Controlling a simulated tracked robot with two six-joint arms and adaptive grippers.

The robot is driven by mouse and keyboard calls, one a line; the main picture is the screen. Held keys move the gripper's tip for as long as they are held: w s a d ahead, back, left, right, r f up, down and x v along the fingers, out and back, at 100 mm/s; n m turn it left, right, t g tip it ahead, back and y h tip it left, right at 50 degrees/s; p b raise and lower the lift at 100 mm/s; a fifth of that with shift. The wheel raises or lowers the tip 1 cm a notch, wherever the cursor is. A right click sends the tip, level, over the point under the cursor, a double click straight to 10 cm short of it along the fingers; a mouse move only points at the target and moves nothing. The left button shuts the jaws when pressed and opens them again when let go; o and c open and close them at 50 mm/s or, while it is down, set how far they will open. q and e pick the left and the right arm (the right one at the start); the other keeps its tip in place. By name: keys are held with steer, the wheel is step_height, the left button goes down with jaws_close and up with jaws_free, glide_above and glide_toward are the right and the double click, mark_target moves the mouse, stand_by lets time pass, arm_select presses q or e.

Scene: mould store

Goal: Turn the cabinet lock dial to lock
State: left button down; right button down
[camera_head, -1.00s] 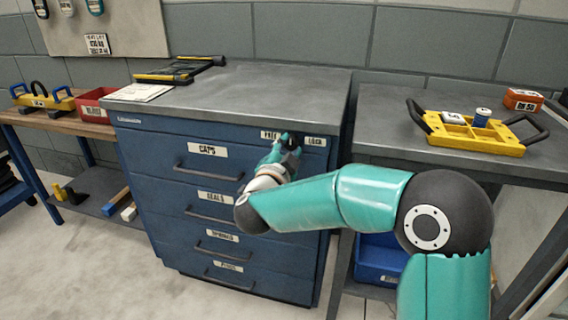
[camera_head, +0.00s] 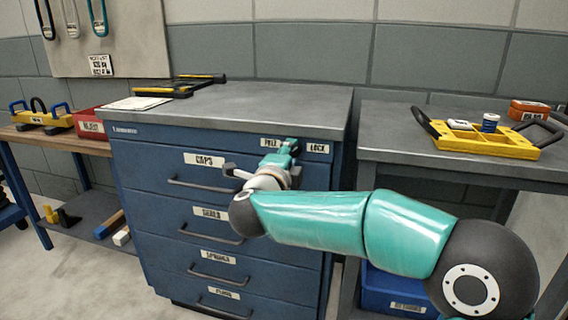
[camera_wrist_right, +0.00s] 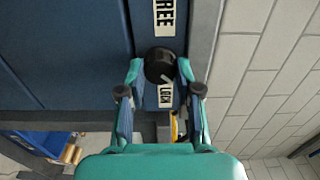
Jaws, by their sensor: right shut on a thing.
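The blue cabinet (camera_head: 135,165) stands in the middle of the head view. Near its top right corner are a FREE label (camera_head: 271,142) and a LOCK label (camera_head: 317,148). The dark round dial (camera_wrist_right: 160,64) sits between the FREE label (camera_wrist_right: 165,15) and the LOCK label (camera_wrist_right: 165,95) in the right wrist view. My right gripper (camera_wrist_right: 161,70) is shut on the dial, one finger on each side. A pale mark shows on the dial's lower right; its exact pointing is unclear. In the head view my right gripper (camera_head: 288,153) hides the dial. My left gripper is not in view.
A yellow tray (camera_head: 480,140) with a blue-and-white can stands on the right bench (camera_head: 400,125). A red bin (camera_head: 88,125) and a yellow carrier (camera_head: 42,116) are on the left bench. A black-and-yellow frame (camera_head: 180,86) lies on the cabinet top.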

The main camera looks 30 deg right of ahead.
steer(key=shift+d, duration=0.15)
stand_by(0.3)
steer(key=c, duration=0.8)
jaws_free()
steer(key=shift+f, duration=0.1)
steer(key=v, duration=1.2)
